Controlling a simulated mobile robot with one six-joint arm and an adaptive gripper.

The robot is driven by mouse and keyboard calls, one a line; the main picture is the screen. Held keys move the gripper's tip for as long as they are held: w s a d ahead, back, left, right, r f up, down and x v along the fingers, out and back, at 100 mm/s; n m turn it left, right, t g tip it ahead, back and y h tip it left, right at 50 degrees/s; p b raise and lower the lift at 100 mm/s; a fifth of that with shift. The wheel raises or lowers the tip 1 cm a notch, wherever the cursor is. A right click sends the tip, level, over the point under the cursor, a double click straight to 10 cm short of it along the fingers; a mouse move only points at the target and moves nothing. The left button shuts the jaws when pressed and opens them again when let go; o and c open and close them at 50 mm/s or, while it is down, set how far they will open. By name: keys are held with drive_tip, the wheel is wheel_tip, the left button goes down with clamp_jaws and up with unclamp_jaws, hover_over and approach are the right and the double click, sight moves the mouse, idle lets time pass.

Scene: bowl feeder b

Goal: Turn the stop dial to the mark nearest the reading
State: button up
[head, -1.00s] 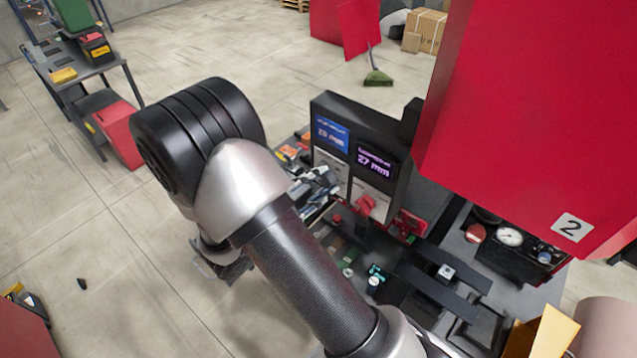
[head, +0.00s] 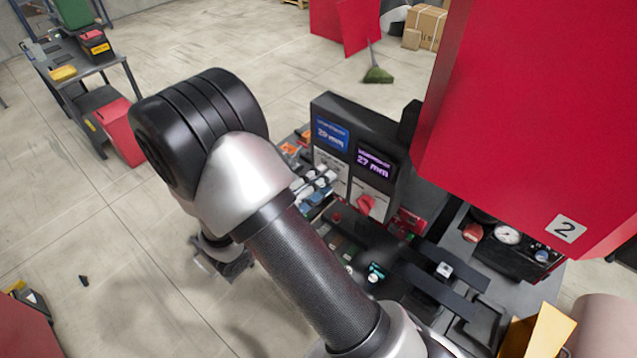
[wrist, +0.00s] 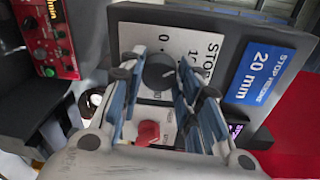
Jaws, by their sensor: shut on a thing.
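The stop dial (wrist: 158,72) is a round black knob on a white plate marked STOP in the wrist view. My gripper (wrist: 160,78) has its fingers on either side of the knob and is shut on it. The printed marks beside it are partly hidden by the fingers, and I cannot tell which one the dial points at. The blue stop display (wrist: 260,77) reads 20 mm. In the head view the purple reading display (head: 376,163) shows 27 mm. The gripper is partly visible there (head: 318,183), in front of the panel's left plate.
A red knob (head: 366,205) sits on the plate right of the dial; it also shows in the wrist view (wrist: 147,132). A large red box (head: 540,110) marked 2 overhangs the right. A pressure gauge (head: 507,235) is below it. The floor left is mostly clear.

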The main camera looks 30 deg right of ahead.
drive_tip(key=m+b, duration=0.7)
drive_tip(key=m, duration=0.1)
drive_tip(key=m+t+b, duration=0.1)
drive_tip(key=m+b, duration=0.6)
drive_tip(key=m, duration=0.1)
drive_tip(key=m+t+b, duration=0.1)
drive_tip(key=m+b, duration=0.6)
drive_tip(key=b, duration=0.1)
drive_tip(key=shift+s+d+f+m, duration=0.1)
drive_tip(key=shift+s+f+m, duration=0.05)
drive_tip(key=shift+s+m, duration=0.2)
drive_tip(key=shift+m, duration=0.35)
drive_tip(key=o, duration=1.1)
drive_tip(key=shift+c, duration=0.2)
